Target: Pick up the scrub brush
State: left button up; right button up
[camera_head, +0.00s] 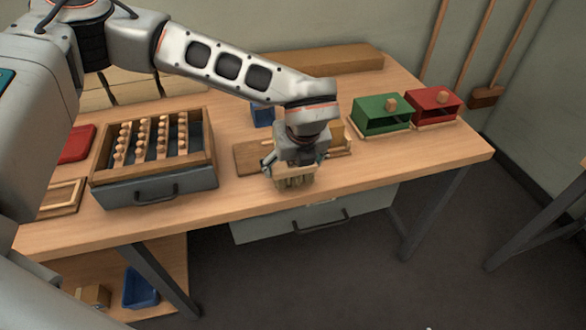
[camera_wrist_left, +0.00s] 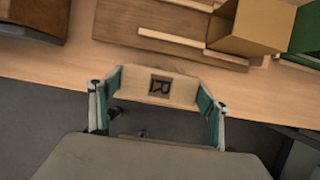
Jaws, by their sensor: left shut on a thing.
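The scrub brush (camera_head: 294,178) is a pale wooden block with bristles hanging beneath it, near the table's front edge. My left gripper (camera_head: 294,168) is shut on it from above. In the left wrist view, the brush's wooden block (camera_wrist_left: 183,90) with a dark square label reading "R" lies between the two fingers of my left gripper (camera_wrist_left: 155,105), one at each end. The block appears close to the front edge in that view. Whether the bristles touch the tabletop is hard to tell. My right gripper is not in view.
A wooden board (camera_head: 247,158) lies just behind the brush, with a tan box (camera_wrist_left: 250,25) on its right. A drawer box with pegs (camera_head: 154,190) stands left. Green (camera_head: 380,115) and red (camera_head: 435,104) boxes stand right. The table's right front is clear.

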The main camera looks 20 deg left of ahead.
aim_at(293, 163)
pick_arm(q)
notch_tip(293, 163, up, 18)
jog(key=p, duration=0.1)
jog(key=shift+r+p, duration=0.2)
jog(key=shift+p, duration=0.15)
jog(key=shift+o, duration=1)
